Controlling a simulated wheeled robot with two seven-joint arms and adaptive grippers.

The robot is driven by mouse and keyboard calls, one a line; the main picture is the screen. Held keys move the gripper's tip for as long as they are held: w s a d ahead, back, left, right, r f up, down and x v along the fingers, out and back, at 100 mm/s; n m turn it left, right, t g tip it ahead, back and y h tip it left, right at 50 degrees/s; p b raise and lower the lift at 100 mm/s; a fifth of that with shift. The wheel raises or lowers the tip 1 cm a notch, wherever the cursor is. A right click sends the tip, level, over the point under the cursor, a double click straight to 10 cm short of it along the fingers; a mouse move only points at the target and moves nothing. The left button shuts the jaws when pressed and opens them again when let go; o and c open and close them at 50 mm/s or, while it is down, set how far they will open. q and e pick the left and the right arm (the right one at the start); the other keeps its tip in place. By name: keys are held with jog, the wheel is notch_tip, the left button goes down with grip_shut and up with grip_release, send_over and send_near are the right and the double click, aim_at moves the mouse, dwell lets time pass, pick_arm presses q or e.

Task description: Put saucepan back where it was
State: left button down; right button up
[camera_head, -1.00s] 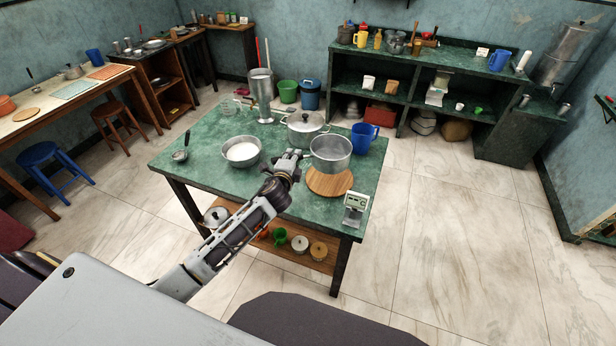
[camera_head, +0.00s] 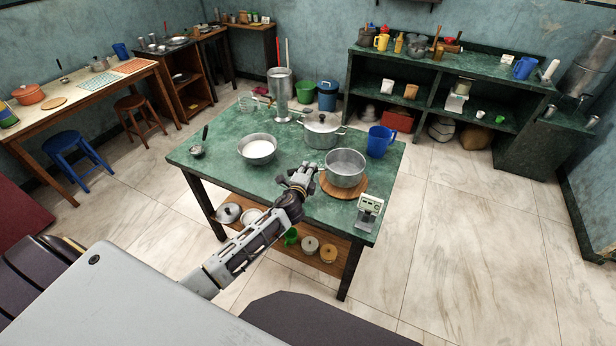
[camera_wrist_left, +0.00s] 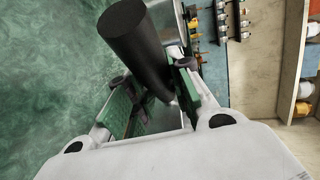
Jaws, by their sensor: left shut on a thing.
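The grey metal saucepan (camera_head: 345,168) is upright at the right part of the green table (camera_head: 225,183). It is over the round wooden board (camera_head: 348,195), whose rim shows below it. I cannot tell whether it touches the board. My left gripper (camera_head: 300,177) is at the pan's left side, shut on its handle, which it mostly hides in the head view. In the left wrist view the thick black handle (camera_wrist_left: 138,45) stands between the green pads of the gripper (camera_wrist_left: 155,100). My right gripper is not in view.
A lidded pot (camera_head: 322,131) stands behind the saucepan, a blue mug (camera_head: 379,141) behind right, a small scale (camera_head: 369,212) at the front right corner. A bowl with white contents (camera_head: 257,150) is to the left. The table's front left is clear.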

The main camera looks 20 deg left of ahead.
pick_arm(q)
jog(key=shift+f, duration=1.3)
jog(key=c, duration=1.3)
grip_release()
jog(key=shift+f+b, duration=0.1)
jog(key=shift+b, duration=0.2)
jog(key=shift+v, duration=6.1)
